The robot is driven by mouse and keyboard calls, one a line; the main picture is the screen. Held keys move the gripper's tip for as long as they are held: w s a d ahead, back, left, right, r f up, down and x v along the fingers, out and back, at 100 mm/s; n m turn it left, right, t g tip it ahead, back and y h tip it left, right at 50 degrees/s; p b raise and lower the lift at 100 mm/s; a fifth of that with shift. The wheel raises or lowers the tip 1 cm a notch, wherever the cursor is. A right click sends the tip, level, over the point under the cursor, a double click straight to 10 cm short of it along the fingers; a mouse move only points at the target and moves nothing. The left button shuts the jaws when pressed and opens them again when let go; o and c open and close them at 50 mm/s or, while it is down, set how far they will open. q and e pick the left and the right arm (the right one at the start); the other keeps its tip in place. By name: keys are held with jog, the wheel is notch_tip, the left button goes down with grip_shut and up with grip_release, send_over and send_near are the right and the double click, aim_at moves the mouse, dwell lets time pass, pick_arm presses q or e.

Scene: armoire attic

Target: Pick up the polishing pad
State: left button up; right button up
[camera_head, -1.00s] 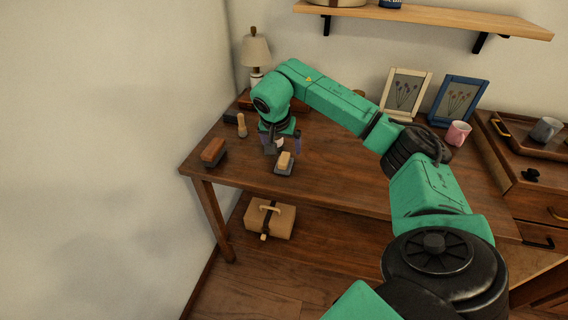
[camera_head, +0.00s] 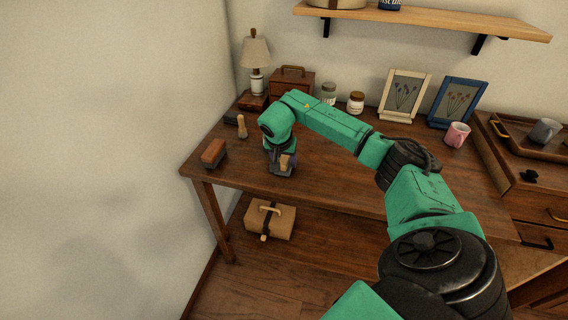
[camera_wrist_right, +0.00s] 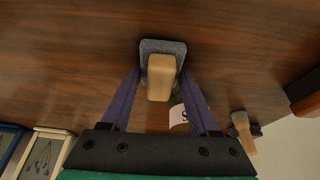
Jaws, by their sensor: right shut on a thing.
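The polishing pad (camera_head: 287,163) is a dark grey pad with a tan wooden handle, near the front edge of the wooden table at the left. In the right wrist view the pad (camera_wrist_right: 160,77) lies with its handle between my two finger pads. My right gripper (camera_head: 281,165) has come down over it from above and is shut on it; the same gripper (camera_wrist_right: 160,84) shows in the wrist view with a finger on each side. The arm hides part of the pad in the head view. The pad seems to rest on the tabletop. My left gripper is out of view.
A brown brush (camera_head: 213,152) lies left of the pad, and a wooden-handled brush (camera_head: 242,127) stands behind it. A labelled container (camera_wrist_right: 186,114) is close to my right finger. A lamp (camera_head: 256,58), wooden box (camera_head: 292,84) and jars (camera_head: 355,102) stand at the back.

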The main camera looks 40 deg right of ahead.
aim_at(284, 159)
notch_tip(284, 159, up, 20)
jog(key=p, duration=0.1)
